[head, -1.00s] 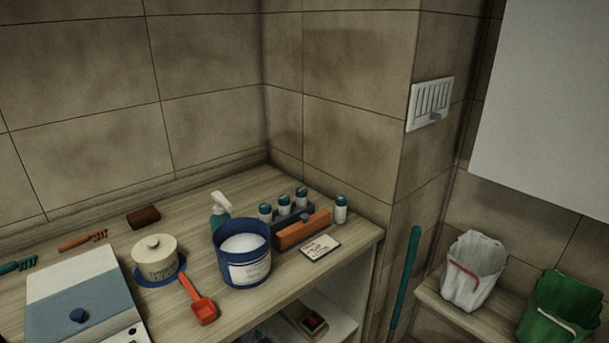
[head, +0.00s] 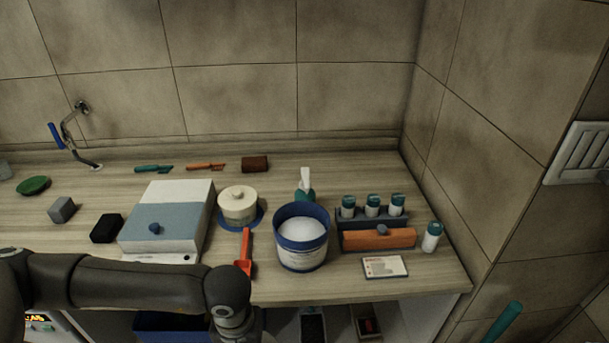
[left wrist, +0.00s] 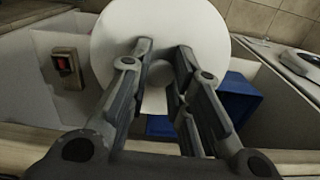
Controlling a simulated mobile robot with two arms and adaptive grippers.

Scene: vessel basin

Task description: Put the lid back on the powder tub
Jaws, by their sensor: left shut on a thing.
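The powder tub (head: 302,254) is a blue open tub with a pale label, standing upright on the counter and filled with white powder (head: 301,229). No lid is on it. In the left wrist view a round white lid (left wrist: 112,45) has a small knob (left wrist: 161,73) at its middle. My left gripper (left wrist: 163,48) is shut on this knob, with a finger on each side. In the head view my left arm reaches in from the left along the counter's front; its fingers and the lid are below the picture. My right gripper is in no view.
A cream lidded pot (head: 238,207) and a red scoop (head: 245,252) stand left of the tub. A spray bottle (head: 305,187) is behind it. A rack of bottles (head: 375,234) and a card (head: 385,266) are to its right. A box (head: 170,215) lies farther left.

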